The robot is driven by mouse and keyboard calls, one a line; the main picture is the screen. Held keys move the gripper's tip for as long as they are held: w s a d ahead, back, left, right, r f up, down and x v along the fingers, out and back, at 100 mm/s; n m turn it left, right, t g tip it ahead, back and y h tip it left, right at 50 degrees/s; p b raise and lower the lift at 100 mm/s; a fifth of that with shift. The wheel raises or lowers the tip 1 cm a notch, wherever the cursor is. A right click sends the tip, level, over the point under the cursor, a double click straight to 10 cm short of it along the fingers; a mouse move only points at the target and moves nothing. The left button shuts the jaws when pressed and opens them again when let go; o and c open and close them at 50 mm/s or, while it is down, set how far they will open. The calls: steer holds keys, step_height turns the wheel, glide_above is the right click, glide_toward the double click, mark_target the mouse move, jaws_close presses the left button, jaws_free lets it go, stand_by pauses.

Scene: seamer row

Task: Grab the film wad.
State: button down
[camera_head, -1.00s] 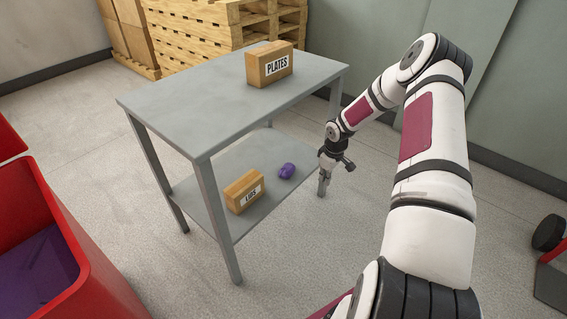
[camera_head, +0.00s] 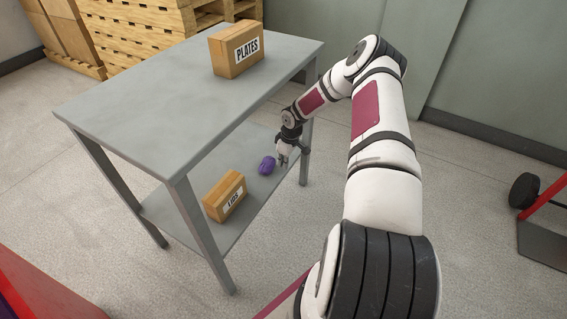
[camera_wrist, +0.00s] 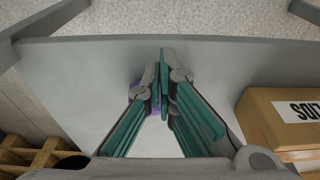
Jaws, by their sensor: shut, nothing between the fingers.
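The film wad is a small purple lump (camera_head: 267,165) on the lower shelf (camera_head: 243,206) of the grey table, to the right of the LIDS box. My gripper (camera_head: 283,164) is just right of the wad, low over the same shelf. In the wrist view my gripper (camera_wrist: 164,68) has its fingertips together with nothing held between them. A part of the wad (camera_wrist: 134,97) shows behind the left finger there; the rest is hidden by the fingers. I cannot tell whether the fingers touch the wad.
The LIDS box (camera_head: 225,195) stands on the lower shelf and also shows at the right of the wrist view (camera_wrist: 262,122). The table top (camera_head: 160,115) overhangs the shelf and carries the PLATES box (camera_head: 237,50). A table leg (camera_head: 306,150) stands close beside my gripper. A red bin (camera_head: 40,290) is at lower left.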

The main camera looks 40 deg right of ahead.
mark_target(265, 161)
steer(key=w+a, duration=0.1)
steer(key=w, duration=0.1)
steer(key=w+a+b, duration=0.1)
steer(key=w, duration=0.2)
steer(key=w+a+b, duration=0.1)
steer(key=w, duration=0.2)
steer(key=shift+f, duration=0.15)
steer(key=shift+w+f+b, duration=0.1)
steer(key=shift+f+b, duration=0.5)
steer(key=shift+b, duration=0.25)
steer(key=shift+f, duration=0.15)
steer(key=shift+s, duration=0.25)
